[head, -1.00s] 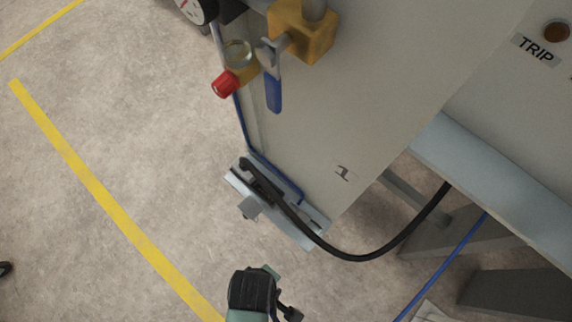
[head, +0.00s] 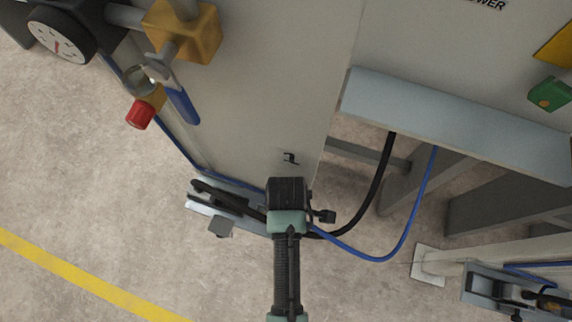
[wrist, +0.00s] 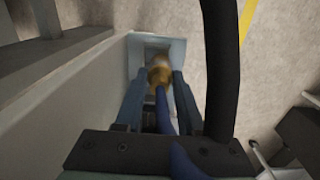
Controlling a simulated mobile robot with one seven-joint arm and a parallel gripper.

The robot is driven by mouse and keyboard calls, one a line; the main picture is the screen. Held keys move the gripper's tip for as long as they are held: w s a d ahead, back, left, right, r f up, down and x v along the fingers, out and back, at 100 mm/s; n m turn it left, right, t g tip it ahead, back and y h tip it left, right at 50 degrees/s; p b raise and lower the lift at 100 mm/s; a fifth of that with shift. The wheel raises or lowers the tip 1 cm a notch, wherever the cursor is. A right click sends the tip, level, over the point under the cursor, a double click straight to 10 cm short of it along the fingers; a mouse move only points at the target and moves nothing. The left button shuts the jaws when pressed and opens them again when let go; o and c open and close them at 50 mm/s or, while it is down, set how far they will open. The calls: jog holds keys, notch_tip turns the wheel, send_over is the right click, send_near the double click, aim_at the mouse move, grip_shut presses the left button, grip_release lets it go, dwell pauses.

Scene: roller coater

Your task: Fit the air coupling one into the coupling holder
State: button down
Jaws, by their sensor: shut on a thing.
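In the wrist view my gripper (wrist: 158,78) is shut on the air coupling, a brass-coloured end (wrist: 160,74) on a blue hose. The blue hose (wrist: 163,112) runs back between the fingers. Just beyond the fingertips is a pale blue-grey square fitting (wrist: 177,45) with a recess, seemingly the coupling holder. The brass end overlaps the recess; I cannot tell whether it is inside or in front. In the head view my gripper's dark body (head: 287,191) is at the lower edge of the panel and hides fingertips and coupling. The blue hose (head: 403,240) loops away to the right.
A bracket (head: 222,228) with a black hose end sits left of my gripper. The black hose (head: 379,190) hangs close by and crosses the wrist view (wrist: 221,70). A yellow valve block (head: 190,32) with blue lever is above left. Another bracket (head: 478,300) stands lower right.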

jog(key=shift+w+d+f, duration=0.1)
jog(key=shift+w+f, duration=0.15)
jog(key=shift+w, duration=0.15)
jog(key=shift+f+b, duration=0.45)
jog(key=shift+f, duration=1.05)
jog(key=shift+f, duration=0.15)
jog(key=c, duration=0.5)
grip_release()
jog(key=shift+s, duration=0.1)
notch_tip(320, 180, up, 12)
jog(key=p, duration=0.3)
